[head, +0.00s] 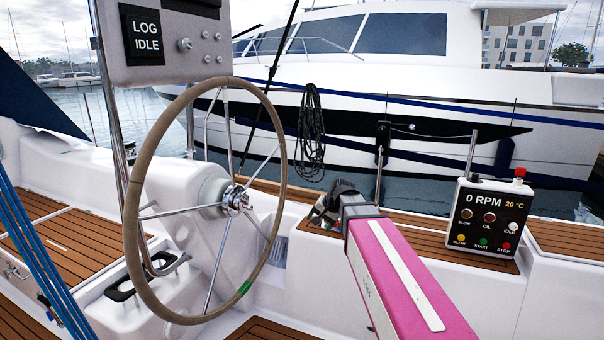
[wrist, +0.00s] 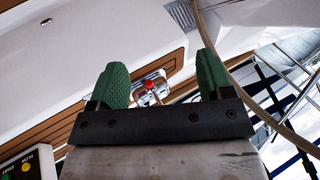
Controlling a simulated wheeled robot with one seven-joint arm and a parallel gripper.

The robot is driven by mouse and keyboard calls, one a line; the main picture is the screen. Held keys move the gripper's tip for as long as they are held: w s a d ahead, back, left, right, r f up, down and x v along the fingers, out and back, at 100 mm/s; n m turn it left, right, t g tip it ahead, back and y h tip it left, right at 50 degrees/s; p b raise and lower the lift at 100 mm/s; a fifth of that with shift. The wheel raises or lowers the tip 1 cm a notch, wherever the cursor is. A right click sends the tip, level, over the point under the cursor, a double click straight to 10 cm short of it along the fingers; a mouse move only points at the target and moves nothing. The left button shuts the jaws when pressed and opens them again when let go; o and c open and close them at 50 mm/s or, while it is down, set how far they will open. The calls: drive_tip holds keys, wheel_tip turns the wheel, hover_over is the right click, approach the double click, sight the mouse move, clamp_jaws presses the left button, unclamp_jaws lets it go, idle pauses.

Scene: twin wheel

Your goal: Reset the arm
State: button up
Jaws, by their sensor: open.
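My gripper (head: 326,207) is at the far end of my pink arm in the head view, above the white cockpit side between the wheel and the engine panel. In the wrist view my gripper (wrist: 163,84) shows two green fingers set wide apart. Nothing is held between them. A small metal fitting with a red knob (wrist: 150,86) shows beyond the gap between the fingers, apart from them.
The steering wheel (head: 131,205) stands left of my gripper. The engine panel (head: 490,217), reading 0 RPM, stands at right. A log display (head: 146,33) is at upper left. Blue ropes (head: 40,255) run at far left. A white motorboat (head: 400,75) lies behind.

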drive_tip(key=s+d+f+n+g+h, duration=0.2)
drive_tip(key=s+d+f, duration=0.4)
drive_tip(key=s+f, duration=0.3)
drive_tip(key=s+d+f+n+g+h, duration=0.1)
drive_tip(key=s+d+f+n+h, duration=0.1)
drive_tip(key=s+d+f, duration=0.4)
drive_tip(key=s+f, duration=0.3)
drive_tip(key=f, duration=0.1)
drive_tip(key=shift+d+f+g+h, duration=0.15)
drive_tip(key=shift+f+g+h, duration=0.15)
drive_tip(key=shift+g, duration=0.1)
idle(0.4)
